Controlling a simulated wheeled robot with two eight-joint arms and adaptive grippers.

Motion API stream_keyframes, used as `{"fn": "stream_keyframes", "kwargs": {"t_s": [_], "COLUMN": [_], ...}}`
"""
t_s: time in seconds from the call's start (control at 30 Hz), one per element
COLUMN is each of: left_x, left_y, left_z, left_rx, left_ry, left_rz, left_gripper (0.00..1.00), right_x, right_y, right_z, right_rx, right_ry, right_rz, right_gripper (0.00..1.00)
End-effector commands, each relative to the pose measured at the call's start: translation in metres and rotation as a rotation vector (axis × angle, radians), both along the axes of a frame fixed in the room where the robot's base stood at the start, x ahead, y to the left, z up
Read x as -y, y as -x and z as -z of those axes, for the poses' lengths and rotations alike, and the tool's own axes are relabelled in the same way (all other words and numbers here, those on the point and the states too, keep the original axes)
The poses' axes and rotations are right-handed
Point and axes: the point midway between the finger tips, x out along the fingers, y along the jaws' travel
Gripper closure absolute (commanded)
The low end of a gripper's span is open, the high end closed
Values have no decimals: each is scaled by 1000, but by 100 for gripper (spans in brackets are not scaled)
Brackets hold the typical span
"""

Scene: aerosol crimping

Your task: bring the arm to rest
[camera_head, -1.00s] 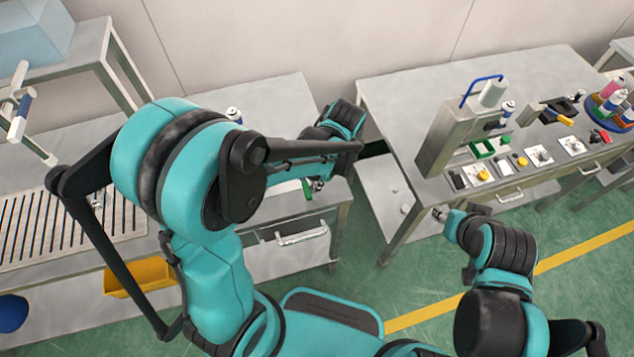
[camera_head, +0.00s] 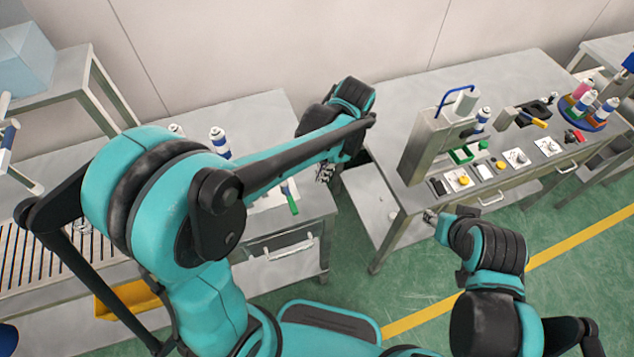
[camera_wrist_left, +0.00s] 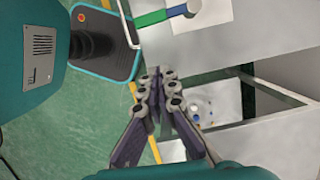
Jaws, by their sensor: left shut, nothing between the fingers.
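My left arm reaches across the left table. Its gripper (camera_head: 325,172) hangs near that table's right end, above and to the right of a green-handled item (camera_head: 291,200). In the left wrist view the left gripper's fingers (camera_wrist_left: 160,88) are shut together with nothing between them. The green and blue item (camera_wrist_left: 160,17) lies on a pale surface beyond the fingertips, apart from them. My right gripper (camera_head: 430,215) is near the front edge of the right table, small in view; whether it is open cannot be told.
Two white and blue cans (camera_head: 219,143) (camera_head: 176,130) stand on the left table (camera_head: 262,108). The right table (camera_head: 408,92) carries a grey press (camera_head: 428,140), a green tray (camera_head: 462,155), buttons and a round rack of bottles (camera_head: 584,118). A yellow bin (camera_head: 125,298) is at lower left. Green floor shows between and before the tables.

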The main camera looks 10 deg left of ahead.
Motion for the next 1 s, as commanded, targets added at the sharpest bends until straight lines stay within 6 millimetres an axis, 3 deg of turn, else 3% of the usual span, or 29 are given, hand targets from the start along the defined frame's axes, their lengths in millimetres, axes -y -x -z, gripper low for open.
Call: {"fn": "stream_keyframes", "kwargs": {"t_s": [0.2,0.77,1.0], "left_x": [3,2,-17], "left_y": [-1,-1,14], "left_z": [-13,-12,-20], "left_rx": [0,3,145], "left_ry": [0,2,52], "left_rz": [0,-4,-155], "left_gripper": [100,100,100], "right_x": [0,0,0], "right_y": [0,0,0], "right_z": [-3,-3,8], "right_rx": [0,0,0], "right_ry": [0,0,0], "right_rz": [0,0,0], "right_gripper": [60,60,60]}}
